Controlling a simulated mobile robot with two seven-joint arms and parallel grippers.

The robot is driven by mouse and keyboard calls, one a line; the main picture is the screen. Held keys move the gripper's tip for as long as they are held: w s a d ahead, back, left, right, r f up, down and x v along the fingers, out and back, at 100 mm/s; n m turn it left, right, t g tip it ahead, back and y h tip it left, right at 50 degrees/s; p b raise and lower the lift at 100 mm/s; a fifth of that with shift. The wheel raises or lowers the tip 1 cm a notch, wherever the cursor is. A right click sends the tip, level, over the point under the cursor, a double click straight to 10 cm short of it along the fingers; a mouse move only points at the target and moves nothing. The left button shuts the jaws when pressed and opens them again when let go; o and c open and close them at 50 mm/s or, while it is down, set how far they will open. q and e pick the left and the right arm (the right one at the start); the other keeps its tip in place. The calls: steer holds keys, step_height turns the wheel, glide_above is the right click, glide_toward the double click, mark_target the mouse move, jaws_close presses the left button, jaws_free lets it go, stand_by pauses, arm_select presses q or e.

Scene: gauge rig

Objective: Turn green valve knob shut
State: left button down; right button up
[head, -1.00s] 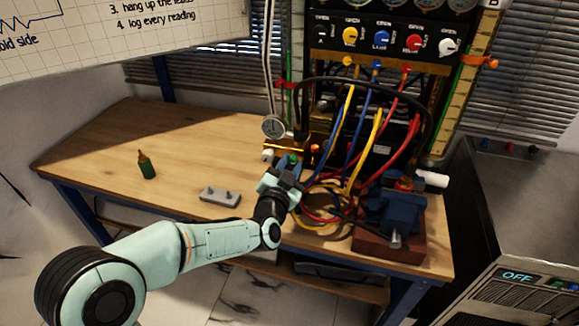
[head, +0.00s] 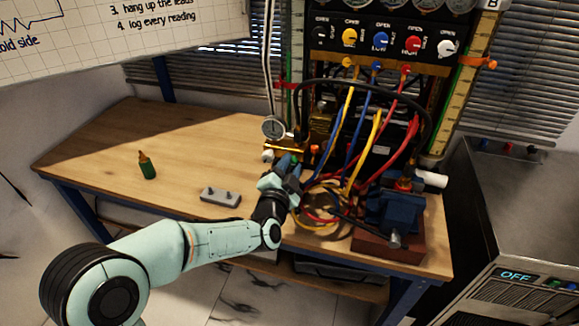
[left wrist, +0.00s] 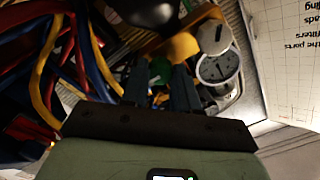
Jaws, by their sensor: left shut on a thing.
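The green valve knob (head: 295,159) shows as a small bit of green at the front of the brass manifold (head: 284,147), below the gauge rig. My left gripper (head: 289,166) is at the knob and mostly covers it in the head view. In the left wrist view, the two dark fingers (left wrist: 159,88) are on either side of a green patch between them, and they are shut on the knob. The knob's exact angle is hidden by the fingers. My right gripper is in neither view.
Yellow, blue and red hoses (head: 352,150) hang just right of my gripper. A blue vise (head: 393,212) stands at the right. A small dial gauge (head: 273,127) is behind. A green bottle (head: 147,166) and grey block (head: 220,197) leave the bench's left mostly clear.

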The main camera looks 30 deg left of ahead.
arm_select(q)
steer(key=c, duration=0.8)
jaws_free()
steer(key=shift+c, duration=0.2)
steer(key=shift+s, duration=0.1)
steer(key=v, duration=1.3)
steer(key=shift+s, duration=0.15)
